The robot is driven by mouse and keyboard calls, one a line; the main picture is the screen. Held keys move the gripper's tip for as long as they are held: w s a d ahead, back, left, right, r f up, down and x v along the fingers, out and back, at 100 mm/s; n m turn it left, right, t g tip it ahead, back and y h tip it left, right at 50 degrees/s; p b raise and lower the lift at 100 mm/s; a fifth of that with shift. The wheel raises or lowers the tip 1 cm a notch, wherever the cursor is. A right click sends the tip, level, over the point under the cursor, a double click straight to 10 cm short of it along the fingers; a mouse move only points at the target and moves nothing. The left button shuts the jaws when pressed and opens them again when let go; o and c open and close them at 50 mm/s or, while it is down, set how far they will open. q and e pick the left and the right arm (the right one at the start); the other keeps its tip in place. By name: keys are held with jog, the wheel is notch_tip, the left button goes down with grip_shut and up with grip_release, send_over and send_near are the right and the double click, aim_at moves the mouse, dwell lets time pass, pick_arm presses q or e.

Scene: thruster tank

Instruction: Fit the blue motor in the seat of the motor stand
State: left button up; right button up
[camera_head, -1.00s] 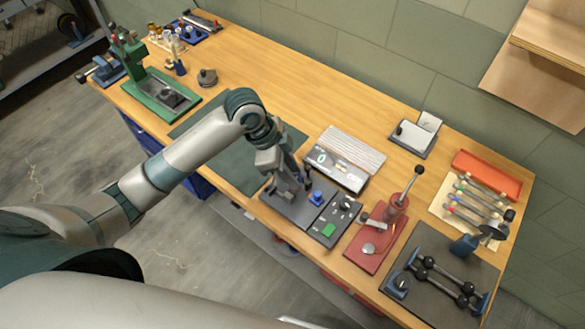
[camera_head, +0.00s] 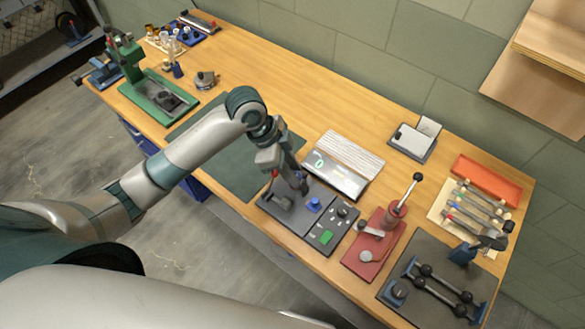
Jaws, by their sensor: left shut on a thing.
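A dark base plate (camera_head: 281,219) with a grey raised block lies near the table's front edge and looks like the motor stand. A small blue piece (camera_head: 313,204), which looks like the blue motor, shows over this plate, just right of my left fingertips. My left gripper (camera_head: 298,189) points down over the plate and is shut. The held part is small and partly hidden by the fingers, so I cannot tell how deep it sits or whether it touches the seat. My right gripper is not in view.
A control panel with a green button (camera_head: 326,237) adjoins the plate. A red stand with a lever (camera_head: 367,256) is to its right. A silver instrument (camera_head: 335,179) stands behind. A green press (camera_head: 158,92) is at the far left. The table's back middle is clear.

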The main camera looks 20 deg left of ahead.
pick_arm(q)
jog(key=shift+f, duration=1.65)
jog(key=shift+f+b, duration=0.6)
jog(key=shift+f, duration=0.85)
jog(key=o, duration=1.2)
